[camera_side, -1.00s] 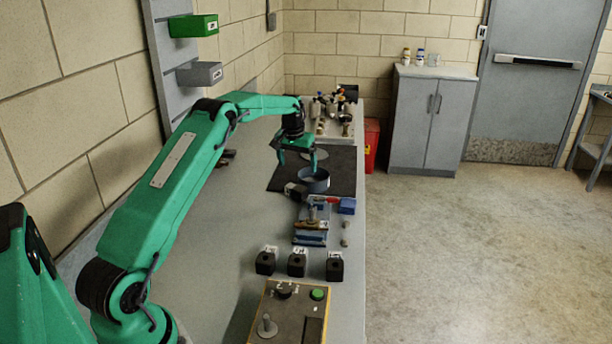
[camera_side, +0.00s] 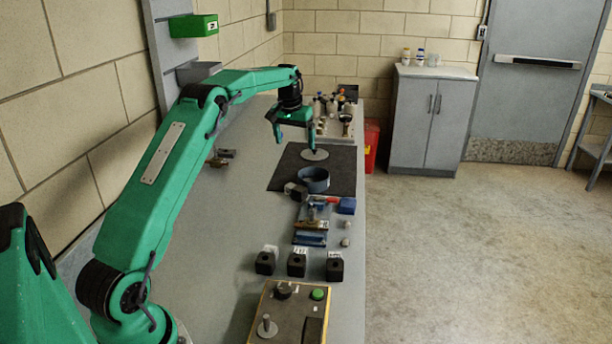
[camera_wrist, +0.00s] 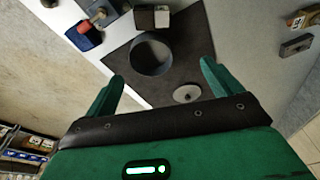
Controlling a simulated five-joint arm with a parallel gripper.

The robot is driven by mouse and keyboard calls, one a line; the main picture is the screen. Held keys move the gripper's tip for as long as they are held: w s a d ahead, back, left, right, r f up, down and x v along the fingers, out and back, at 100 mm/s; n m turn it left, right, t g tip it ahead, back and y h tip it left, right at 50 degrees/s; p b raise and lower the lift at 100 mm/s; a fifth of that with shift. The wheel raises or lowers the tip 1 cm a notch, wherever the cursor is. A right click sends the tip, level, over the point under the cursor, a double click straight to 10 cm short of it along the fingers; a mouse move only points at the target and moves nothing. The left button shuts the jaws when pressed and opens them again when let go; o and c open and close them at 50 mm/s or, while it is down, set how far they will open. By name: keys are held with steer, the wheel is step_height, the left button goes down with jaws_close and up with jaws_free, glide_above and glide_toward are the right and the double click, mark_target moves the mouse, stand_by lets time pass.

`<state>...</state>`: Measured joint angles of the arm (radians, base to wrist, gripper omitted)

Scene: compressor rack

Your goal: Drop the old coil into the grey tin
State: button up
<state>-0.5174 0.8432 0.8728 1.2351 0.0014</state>
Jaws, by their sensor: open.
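The grey tin (camera_side: 314,187) is a round, open, blue-grey ring-walled can standing on the dark mat; it also shows in the wrist view (camera_wrist: 133,63), where its inside looks dark and I make out no object in it. A black block with a pale side (camera_side: 292,190), coil-like, sits right beside the tin, also in the wrist view (camera_wrist: 145,18). I cannot tell whether it is the old coil. My gripper (camera_side: 295,143) is open and empty, raised above the mat beyond the tin; its two fingers show apart in the wrist view (camera_wrist: 160,76).
A round lid-like disc with a knob (camera_side: 315,155) lies on the dark mat (camera_side: 285,177). A valve assembly (camera_side: 311,222), a blue block (camera_side: 347,206) and several labelled black cubes (camera_side: 297,265) stand nearer. A control box (camera_side: 285,312) is at the front. Bottles crowd the far end.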

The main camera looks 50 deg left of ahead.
stand_by(0.3)
steer(key=s+d+r+m+t, duration=0.1)
steer(key=s+d+r, duration=0.55)
steer(key=d, duration=0.35)
steer(key=s+d+r+m+t, duration=0.1)
steer(key=s+d+r+m, duration=0.1)
steer(key=s+d+r, duration=0.45)
steer(key=s+d+f+m, duration=0.1)
steer(key=s+d+f, duration=0.2)
steer(key=s+d, duration=0.5)
steer(key=s+d+f+m+t+h, duration=0.1)
steer(key=s+d+f+m, duration=0.1)
steer(key=s+d, duration=0.5)
steer(key=s, duration=0.6)
steer(key=shift+s+d+f+t, duration=0.15)
steer(key=shift+d+f+t, duration=0.15)
steer(key=shift+d+f, duration=0.1)
steer(key=shift+c, duration=1.4)
steer(key=shift+a, duration=0.1)
